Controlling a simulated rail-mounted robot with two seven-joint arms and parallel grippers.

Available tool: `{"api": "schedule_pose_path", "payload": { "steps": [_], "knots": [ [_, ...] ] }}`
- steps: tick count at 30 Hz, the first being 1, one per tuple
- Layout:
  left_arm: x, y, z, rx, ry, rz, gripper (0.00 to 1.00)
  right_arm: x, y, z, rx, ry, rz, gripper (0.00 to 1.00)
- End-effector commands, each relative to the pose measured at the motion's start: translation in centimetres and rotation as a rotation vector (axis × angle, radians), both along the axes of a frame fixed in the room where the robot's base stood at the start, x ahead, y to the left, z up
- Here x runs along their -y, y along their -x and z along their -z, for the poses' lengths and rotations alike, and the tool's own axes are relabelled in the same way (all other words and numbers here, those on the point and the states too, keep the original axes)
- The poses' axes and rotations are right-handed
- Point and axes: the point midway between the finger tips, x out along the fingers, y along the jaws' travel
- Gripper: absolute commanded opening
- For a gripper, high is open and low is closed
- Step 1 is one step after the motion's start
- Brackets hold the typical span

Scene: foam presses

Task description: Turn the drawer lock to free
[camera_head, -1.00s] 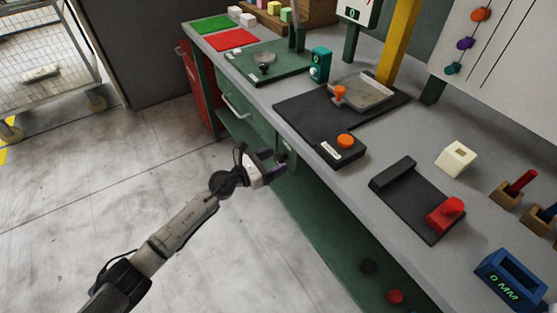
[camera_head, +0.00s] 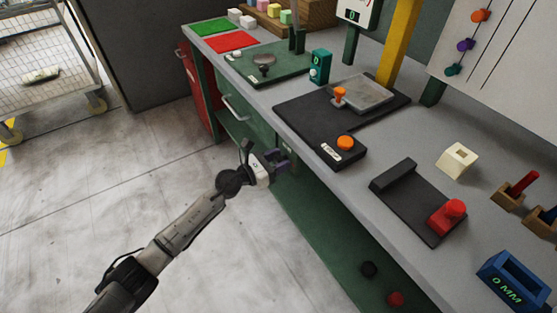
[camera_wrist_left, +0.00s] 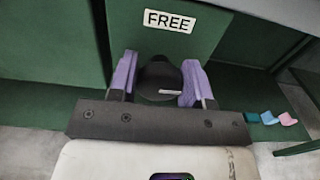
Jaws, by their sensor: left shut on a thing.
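The drawer lock is a dark round knob (camera_wrist_left: 160,78) with a pale pointer line, below a white label reading FREE (camera_wrist_left: 169,21) on a green panel. In the left wrist view my left gripper (camera_wrist_left: 158,85) has its two purple fingers on either side of the knob and is shut on it. The pale line lies roughly level, pointing to the right in that view. In the head view the left gripper (camera_head: 282,160) is at the front of the green bench, and the knob is hidden there. My right gripper does not show.
A green drawer front with a metal handle (camera_head: 235,108) is left of the gripper. The grey bench top (camera_head: 300,130) overhangs above it. A green lower shelf (camera_head: 310,235) lies below, with dark and red round things. Open floor (camera_head: 120,190) is on the left.

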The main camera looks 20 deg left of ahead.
Motion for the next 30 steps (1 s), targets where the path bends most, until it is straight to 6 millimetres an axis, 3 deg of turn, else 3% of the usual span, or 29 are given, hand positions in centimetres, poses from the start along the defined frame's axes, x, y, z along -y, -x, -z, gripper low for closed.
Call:
{"api": "schedule_pose_path", "payload": {
  "steps": [3,14,30],
  "knots": [
    [0.0,0.0,0.0,0.0,0.0,0.0,0.21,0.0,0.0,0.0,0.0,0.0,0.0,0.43],
    [0.0,0.0,-0.2,-0.056,0.072,0.0,0.21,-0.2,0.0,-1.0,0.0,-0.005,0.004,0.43],
    [-0.2,-0.1,-0.3,-0.351,0.454,0.0,0.21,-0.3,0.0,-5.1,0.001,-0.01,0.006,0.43]
  ]
}}
